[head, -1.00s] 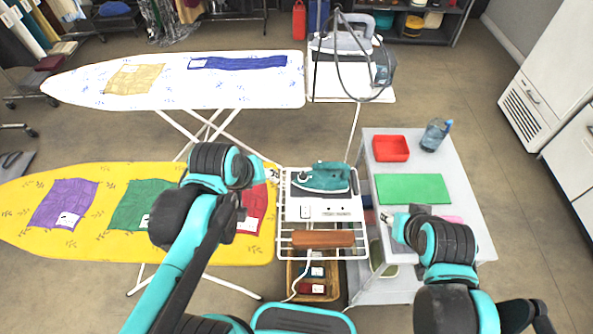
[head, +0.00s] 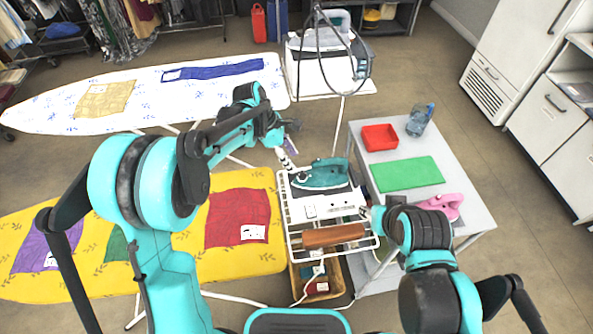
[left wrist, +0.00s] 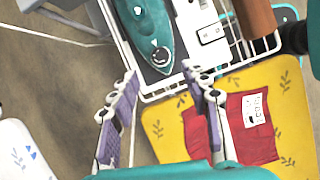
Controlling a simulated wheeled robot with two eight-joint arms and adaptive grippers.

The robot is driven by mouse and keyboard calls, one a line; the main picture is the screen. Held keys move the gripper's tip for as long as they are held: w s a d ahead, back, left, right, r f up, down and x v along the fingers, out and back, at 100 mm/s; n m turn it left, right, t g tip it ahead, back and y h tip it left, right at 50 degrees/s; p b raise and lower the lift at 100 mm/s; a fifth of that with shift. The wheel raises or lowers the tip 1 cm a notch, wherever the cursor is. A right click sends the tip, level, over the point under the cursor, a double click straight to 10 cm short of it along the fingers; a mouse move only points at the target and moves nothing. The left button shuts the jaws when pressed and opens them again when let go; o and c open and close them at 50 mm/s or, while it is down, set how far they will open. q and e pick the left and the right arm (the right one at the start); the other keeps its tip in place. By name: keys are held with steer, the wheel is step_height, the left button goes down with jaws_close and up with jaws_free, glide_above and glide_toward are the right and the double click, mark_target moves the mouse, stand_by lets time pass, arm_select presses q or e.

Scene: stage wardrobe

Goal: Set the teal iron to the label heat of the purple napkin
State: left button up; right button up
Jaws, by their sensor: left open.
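The teal iron (head: 322,173) rests on the white wire rack at the end of the yellow board. In the left wrist view the iron (left wrist: 143,22) shows a round dial (left wrist: 160,56) with a pale mark; its setting is too small to read. My left gripper (head: 290,155) is open and empty beside the iron's left end. In the left wrist view its fingertips (left wrist: 159,75) point towards the dial, apart from it. The purple napkin (head: 38,250) lies at the yellow board's left, partly behind my left arm; its white label is unreadable. My right gripper (head: 368,212) is by the rack's right edge.
The rack (head: 292,240) also holds a white switch panel (head: 330,204) and a brown roll (head: 333,236). A red napkin (head: 237,218) lies near the rack.

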mark_target(302, 174)
arm_select(q)
steer(key=b+x, duration=0.2)
steer(key=x, duration=0.5)
jaws_close()
